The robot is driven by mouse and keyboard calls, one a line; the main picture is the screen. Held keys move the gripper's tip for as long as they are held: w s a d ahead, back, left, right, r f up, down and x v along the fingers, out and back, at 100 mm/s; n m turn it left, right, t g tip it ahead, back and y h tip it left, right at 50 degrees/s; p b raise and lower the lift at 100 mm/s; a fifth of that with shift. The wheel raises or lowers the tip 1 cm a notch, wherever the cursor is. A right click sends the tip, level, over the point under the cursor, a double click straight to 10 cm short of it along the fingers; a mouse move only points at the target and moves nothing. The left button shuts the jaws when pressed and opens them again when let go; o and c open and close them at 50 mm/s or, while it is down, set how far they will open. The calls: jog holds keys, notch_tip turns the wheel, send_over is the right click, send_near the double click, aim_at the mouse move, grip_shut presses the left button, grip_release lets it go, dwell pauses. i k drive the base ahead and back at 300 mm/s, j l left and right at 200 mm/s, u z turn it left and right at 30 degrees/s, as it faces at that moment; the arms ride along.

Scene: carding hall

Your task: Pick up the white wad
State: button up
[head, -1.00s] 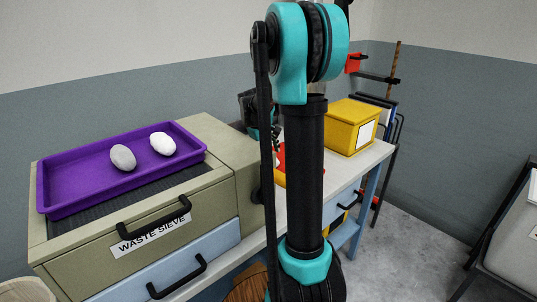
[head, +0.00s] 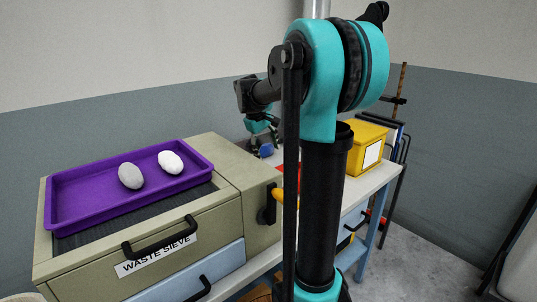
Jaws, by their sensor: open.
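The white wad (head: 171,162) lies in the purple tray (head: 90,212), toward its right end. A greyer wad (head: 131,176) lies just left of it and nearer the front. The two look close but apart. The tray rests on top of the waste sieve cabinet (head: 160,240). My gripper (head: 262,142) is up and to the right of the tray, behind the cabinet's right side and over the table. It is small in view and partly dark. Nothing shows between its fingers, and it is well apart from both wads.
A yellow box (head: 362,148) stands on the white table (head: 373,180) to the right. A red thing (head: 288,178) and a yellow-orange thing show partly behind my arm. Black handles (head: 160,240) stick out from the cabinet front.

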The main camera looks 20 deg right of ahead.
aim_at(171, 163)
jog(key=k+l, duration=0.3)
jog(key=k, duration=0.15)
jog(key=k+l, duration=0.25)
jog(key=k, duration=0.25)
